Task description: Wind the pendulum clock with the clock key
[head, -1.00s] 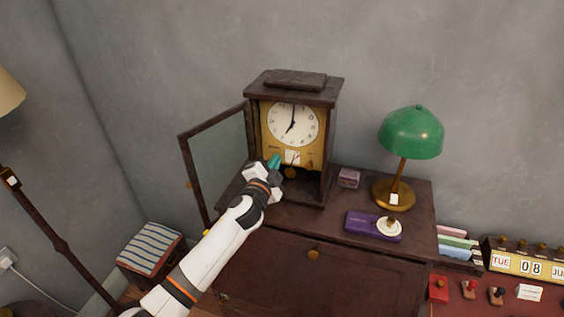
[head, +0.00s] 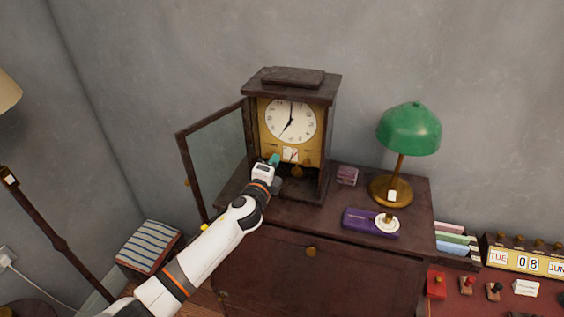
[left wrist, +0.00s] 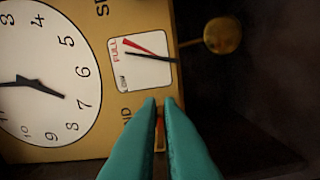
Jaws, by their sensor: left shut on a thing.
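The dark wood pendulum clock (head: 327,145) stands on the cabinet with its glass door (head: 215,155) swung open to the left. Its white dial (head: 290,121) sits above a small gauge (head: 290,154) and a brass pendulum bob (head: 297,172). My left gripper (head: 274,160) is at the lower left of the clock's front. In the left wrist view, its teal fingers (left wrist: 160,105) are shut on a narrow brass-brown thing (left wrist: 160,130), likely the clock key, mostly hidden. The fingertips are at the WIND lettering beside the gauge (left wrist: 141,62). My right gripper is out of view.
A striped stool (head: 149,247) stands at lower left. A date display (head: 527,262) is at right.

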